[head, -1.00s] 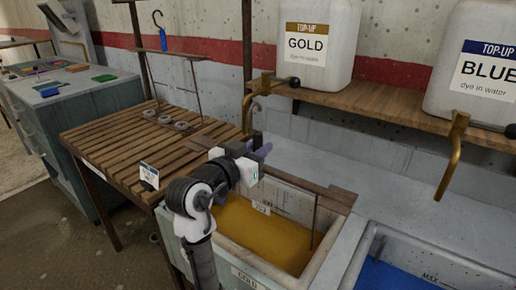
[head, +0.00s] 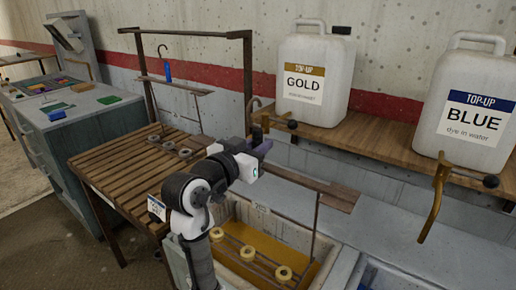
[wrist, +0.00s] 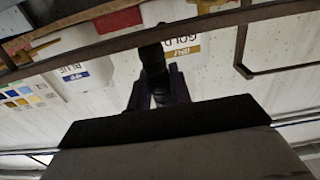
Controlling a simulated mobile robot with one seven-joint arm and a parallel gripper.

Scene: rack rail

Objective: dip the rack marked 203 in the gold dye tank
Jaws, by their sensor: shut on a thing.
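My gripper (head: 262,150) is shut on the top of a rack and holds it over the gold dye tank (head: 225,262). The rack's brown crossbar (head: 325,190) runs to the right, with thin rods hanging down. A small white tag (head: 260,208) hangs from it; its digits are too blurred to read surely. Several yellow rings (head: 247,253) on its lower bar are in view at or just above the gold dye; I cannot tell if they still touch it. In the wrist view, the purple-grey fingers (wrist: 158,95) close on a dark grip.
A second rack with a blue handle (head: 168,72) hangs above the slatted table (head: 125,172), carrying grey rings (head: 168,147). Gold (head: 318,90) and blue (head: 470,115) jugs stand on a wooden shelf (head: 375,140). Brass taps (head: 433,205) jut out below. The blue tank is at right.

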